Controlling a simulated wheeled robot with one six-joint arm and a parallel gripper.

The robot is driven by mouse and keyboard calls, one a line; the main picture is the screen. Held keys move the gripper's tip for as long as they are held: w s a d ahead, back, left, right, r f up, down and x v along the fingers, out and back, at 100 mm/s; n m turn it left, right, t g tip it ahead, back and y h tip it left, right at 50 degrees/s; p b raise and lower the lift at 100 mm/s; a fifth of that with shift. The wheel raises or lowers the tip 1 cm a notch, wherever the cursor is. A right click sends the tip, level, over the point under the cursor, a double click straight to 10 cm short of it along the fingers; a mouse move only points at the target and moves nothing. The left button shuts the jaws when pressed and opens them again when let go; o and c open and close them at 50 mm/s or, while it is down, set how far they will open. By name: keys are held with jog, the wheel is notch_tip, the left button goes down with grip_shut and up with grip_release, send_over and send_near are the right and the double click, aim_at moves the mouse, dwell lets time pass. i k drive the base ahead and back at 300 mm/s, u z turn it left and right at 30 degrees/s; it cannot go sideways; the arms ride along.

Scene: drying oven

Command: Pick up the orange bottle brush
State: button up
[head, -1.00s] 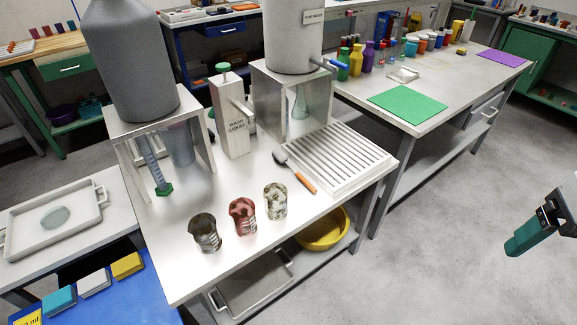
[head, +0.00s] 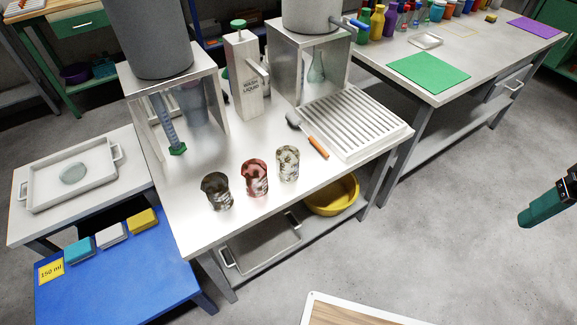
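The orange bottle brush (head: 315,145) lies on the metal table, beside the left edge of the ribbed drying rack. Its orange handle points toward the front right and its dark grey head toward the back left. My gripper (head: 528,219), dark green, is at the right edge of the head view, over the floor and well apart from the table and the brush. Only part of it shows, and I cannot tell whether its fingers are open or shut.
A wash liquid box (head: 243,80) and metal stands are behind. A wood-topped surface (head: 350,313) shows at the bottom.

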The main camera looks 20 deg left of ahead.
aim_at(291, 117)
jog(key=u, duration=0.05)
jog(key=i, duration=0.95)
jog(key=u, duration=1.55)
